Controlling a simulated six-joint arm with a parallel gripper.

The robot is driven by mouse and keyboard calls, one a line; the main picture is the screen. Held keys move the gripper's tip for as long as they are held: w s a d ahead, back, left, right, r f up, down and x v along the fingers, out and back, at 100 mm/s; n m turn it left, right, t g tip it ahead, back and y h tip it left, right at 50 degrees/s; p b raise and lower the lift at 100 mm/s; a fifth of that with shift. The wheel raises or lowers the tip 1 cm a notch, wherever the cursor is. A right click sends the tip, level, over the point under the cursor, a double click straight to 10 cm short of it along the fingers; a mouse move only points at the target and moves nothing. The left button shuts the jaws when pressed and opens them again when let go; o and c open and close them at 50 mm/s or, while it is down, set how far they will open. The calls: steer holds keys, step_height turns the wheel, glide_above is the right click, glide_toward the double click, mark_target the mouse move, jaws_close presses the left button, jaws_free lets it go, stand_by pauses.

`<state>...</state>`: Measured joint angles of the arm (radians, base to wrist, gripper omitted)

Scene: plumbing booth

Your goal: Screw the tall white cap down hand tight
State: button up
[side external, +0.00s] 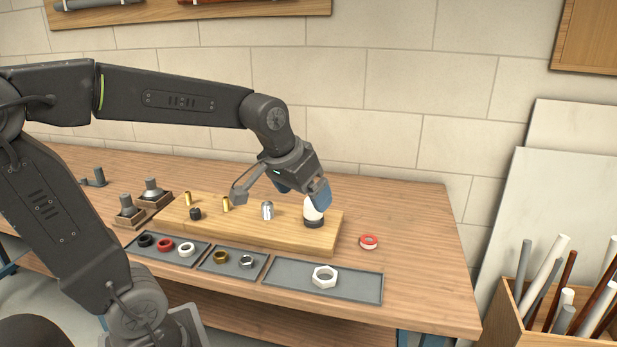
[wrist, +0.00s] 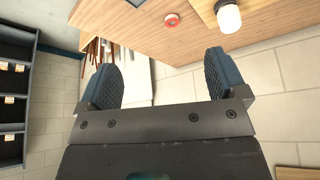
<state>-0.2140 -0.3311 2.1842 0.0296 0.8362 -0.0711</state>
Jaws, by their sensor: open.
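The tall white cap (side external: 312,212) stands upright over a dark collar at the right end of the wooden block (side external: 262,232). In the side view my gripper (side external: 303,188) is open, with one blue finger in front of the cap's top. In the wrist view the white cap (wrist: 229,18) lies near the top edge, beyond the right finger and outside the jaws. The open gripper (wrist: 163,72) has nothing between its fingers there. The cap's threads are hidden.
Grey trays with rings and a white nut (side external: 324,277) lie in front. A red and white tape roll (side external: 369,242) lies right of the block, with bare bench (side external: 425,225) around it.

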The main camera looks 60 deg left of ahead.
steer(key=w+a+f+n+g+y, duration=0.15)
steer(key=w+a+f, duration=0.35)
steer(key=a, duration=0.5)
steer(key=w+a+f+n, duration=0.3)
steer(key=w+a, duration=0.5)
steer(key=a, duration=0.2)
steer(key=x, duration=1.2)
steer(key=shift+d+f, duration=0.15)
steer(key=shift+f, duration=0.25)
